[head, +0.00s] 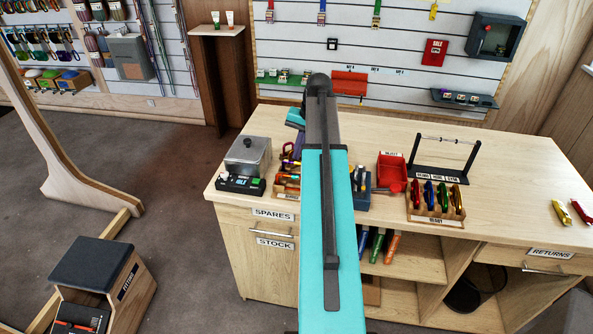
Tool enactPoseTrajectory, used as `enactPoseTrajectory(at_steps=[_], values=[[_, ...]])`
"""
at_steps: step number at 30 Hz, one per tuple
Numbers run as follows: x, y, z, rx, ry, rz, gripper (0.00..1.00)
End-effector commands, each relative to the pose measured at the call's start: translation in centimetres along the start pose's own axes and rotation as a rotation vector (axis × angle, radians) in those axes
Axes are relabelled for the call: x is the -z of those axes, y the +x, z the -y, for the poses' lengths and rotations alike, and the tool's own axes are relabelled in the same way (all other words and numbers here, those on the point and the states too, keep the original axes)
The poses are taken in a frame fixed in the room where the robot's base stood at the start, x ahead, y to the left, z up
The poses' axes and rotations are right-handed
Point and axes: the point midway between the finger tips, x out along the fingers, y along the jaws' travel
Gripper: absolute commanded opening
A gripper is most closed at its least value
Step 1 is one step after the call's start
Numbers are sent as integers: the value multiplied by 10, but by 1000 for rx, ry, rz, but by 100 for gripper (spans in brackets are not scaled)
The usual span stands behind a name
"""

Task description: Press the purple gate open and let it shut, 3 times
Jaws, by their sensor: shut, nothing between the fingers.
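My teal and dark grey arm rises through the middle of the head view and bends over the bench. A small purple and dark item (288,150) shows just left of the arm, above a wooden holder (287,186). It may be the carabiner with the purple gate, but it is too small and covered to tell. Whether its gate is open or shut cannot be seen. A wooden rack (436,216) to the right holds several carabiners in red, blue and green; no purple gate is clear there.
A grey metal box (248,157) stands on the bench's left end. A red bin (391,171) and a dark stand with a bar (446,157) stand right of my arm. Yellow and red pieces (568,213) lie far right. The bench top (510,190) between is clear.

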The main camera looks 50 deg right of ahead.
Motion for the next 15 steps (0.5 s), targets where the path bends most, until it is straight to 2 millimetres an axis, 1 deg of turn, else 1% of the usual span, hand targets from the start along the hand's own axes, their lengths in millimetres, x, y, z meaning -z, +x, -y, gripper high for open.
enactPoseTrajectory(at_steps=[15], values=[[0, 8, -3, 0, 1, 0, 0]])
